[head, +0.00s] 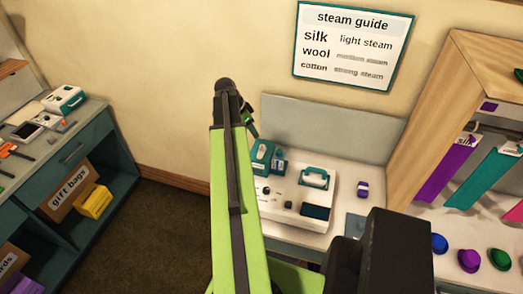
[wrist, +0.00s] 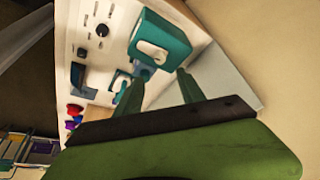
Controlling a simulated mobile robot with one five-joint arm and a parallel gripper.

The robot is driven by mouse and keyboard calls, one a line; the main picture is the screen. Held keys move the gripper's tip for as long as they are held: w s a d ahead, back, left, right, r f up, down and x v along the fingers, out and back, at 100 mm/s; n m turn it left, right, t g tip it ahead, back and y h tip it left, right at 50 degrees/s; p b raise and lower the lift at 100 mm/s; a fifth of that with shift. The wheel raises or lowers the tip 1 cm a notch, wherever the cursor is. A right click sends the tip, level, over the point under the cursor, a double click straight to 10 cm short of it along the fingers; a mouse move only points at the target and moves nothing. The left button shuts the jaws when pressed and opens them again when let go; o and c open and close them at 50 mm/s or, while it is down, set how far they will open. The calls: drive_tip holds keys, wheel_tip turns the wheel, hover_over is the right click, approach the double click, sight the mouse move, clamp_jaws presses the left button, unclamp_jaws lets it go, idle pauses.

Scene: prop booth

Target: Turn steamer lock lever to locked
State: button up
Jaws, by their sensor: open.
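A teal holder (head: 262,156) and a blue bottle (head: 279,160) stand at the steamer's back left; the holder fills the wrist view's upper middle (wrist: 165,38). A purple item (head: 363,189) lies to the right. A wooden rack (head: 440,110) and a backboard (head: 335,122) bound the counter.

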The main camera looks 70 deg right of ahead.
sight(262, 146)
drive_tip(key=b+x, duration=0.9)
drive_tip(key=x, duration=0.3)
drive_tip(key=shift+w+a, duration=0.1)
drive_tip(key=shift+f+b, duration=0.25)
drive_tip(key=shift+b, duration=0.25)
drive_tip(key=shift+r, duration=0.1)
clamp_jaws()
